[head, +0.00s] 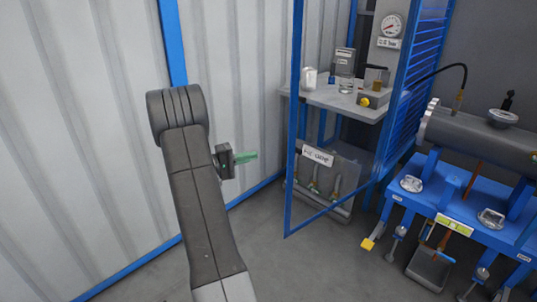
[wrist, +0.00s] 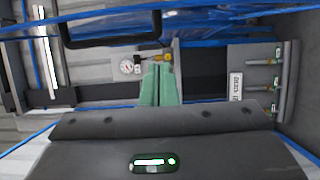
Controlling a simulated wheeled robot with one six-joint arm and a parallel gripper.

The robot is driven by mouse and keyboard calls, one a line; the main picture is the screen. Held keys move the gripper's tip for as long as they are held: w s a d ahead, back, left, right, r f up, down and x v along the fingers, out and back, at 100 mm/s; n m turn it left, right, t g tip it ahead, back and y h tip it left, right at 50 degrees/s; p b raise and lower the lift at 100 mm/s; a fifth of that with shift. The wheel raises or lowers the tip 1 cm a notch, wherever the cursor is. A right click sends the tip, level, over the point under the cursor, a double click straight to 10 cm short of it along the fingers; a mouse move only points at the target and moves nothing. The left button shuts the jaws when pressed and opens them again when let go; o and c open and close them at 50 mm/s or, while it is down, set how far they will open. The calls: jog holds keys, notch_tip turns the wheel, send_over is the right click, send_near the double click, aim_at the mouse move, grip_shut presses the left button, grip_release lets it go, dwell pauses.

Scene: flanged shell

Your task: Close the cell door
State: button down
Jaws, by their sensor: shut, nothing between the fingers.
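The cell door (head: 290,130) is a clear panel in a thin blue frame. It stands ajar, its near lower corner sticking out over the floor. My gripper (head: 246,157) has green fingers and is left of the door's near upright, apart from it in the picture. The fingers are together and empty, and they also show in the wrist view (wrist: 158,85). A black bar handle (wrist: 110,42) crosses the top left of the wrist view, next to blue-tinted panel; I cannot tell for sure that it belongs to the door.
Behind the door is a grey bench (head: 335,101) with small instruments, and a gauge (head: 391,26) on the wall. A labelled panel with valves sits below the bench. A blue table (head: 455,195) with a grey flanged shell (head: 470,132) stands at right. A corrugated wall is at left.

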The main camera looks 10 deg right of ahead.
jog(key=s+d, duration=0.1)
jog(key=d, duration=1)
jog(key=shift+s, duration=0.3)
jog(key=shift+s+d, duration=0.1)
jog(key=shift+d, duration=0.05)
